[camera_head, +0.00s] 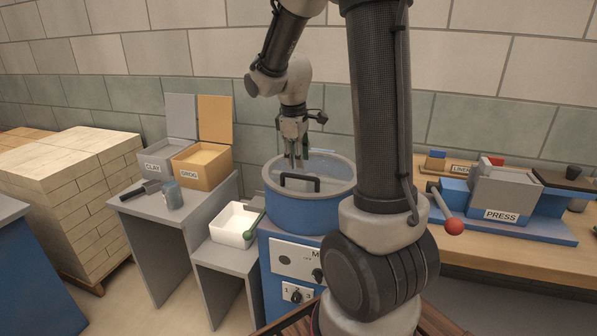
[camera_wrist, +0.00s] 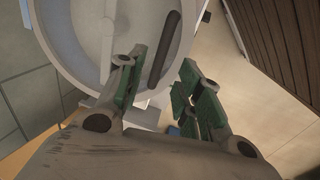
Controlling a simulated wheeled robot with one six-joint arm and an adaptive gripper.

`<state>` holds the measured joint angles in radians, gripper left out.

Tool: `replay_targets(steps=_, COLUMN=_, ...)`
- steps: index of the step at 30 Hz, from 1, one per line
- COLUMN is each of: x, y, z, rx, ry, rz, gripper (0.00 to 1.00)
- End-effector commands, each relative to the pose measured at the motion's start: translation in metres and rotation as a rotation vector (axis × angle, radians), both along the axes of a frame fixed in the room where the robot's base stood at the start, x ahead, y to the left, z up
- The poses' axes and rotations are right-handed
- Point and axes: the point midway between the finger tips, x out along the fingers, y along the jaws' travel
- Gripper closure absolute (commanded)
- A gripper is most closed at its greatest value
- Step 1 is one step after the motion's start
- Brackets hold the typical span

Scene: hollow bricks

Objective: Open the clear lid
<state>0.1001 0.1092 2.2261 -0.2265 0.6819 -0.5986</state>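The clear lid (camera_head: 328,172) lies shut, as far as I can see, on top of a round blue drum (camera_head: 312,210) in the head view. A black bar handle (camera_head: 299,181) stands on its near side. In the wrist view the handle (camera_wrist: 165,48) is a dark bar across the lid's pale rim area. My gripper (camera_head: 294,164) points down over the lid, just behind and above the handle in the head view. In the wrist view my gripper (camera_wrist: 158,85) has its green-padded fingers apart, with nothing between them. I cannot tell whether a fingertip touches the lid.
A blue cabinet with dials (camera_head: 297,294) carries the drum. A white bin (camera_head: 234,225) with a green-knobbed lever (camera_head: 252,230) beside it is on the left. Open boxes marked CLAY (camera_head: 163,160) and GROG (camera_head: 202,166) stand further left. A press (camera_head: 503,195) with a red-knobbed lever is right.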

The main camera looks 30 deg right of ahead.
Motion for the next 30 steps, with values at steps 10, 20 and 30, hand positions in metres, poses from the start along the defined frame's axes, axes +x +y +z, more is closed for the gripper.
replay_targets(steps=10, x=0.005, y=-0.007, z=-0.048, rx=0.001, ry=0.001, rz=-0.003, gripper=0.65)
replay_targets(steps=20, x=0.006, y=-0.008, z=-0.052, rx=0.0, ry=0.0, rz=-0.003, gripper=0.67)
replay_targets(steps=30, x=0.006, y=-0.008, z=-0.051, rx=0.0, ry=0.0, rz=-0.003, gripper=1.0)
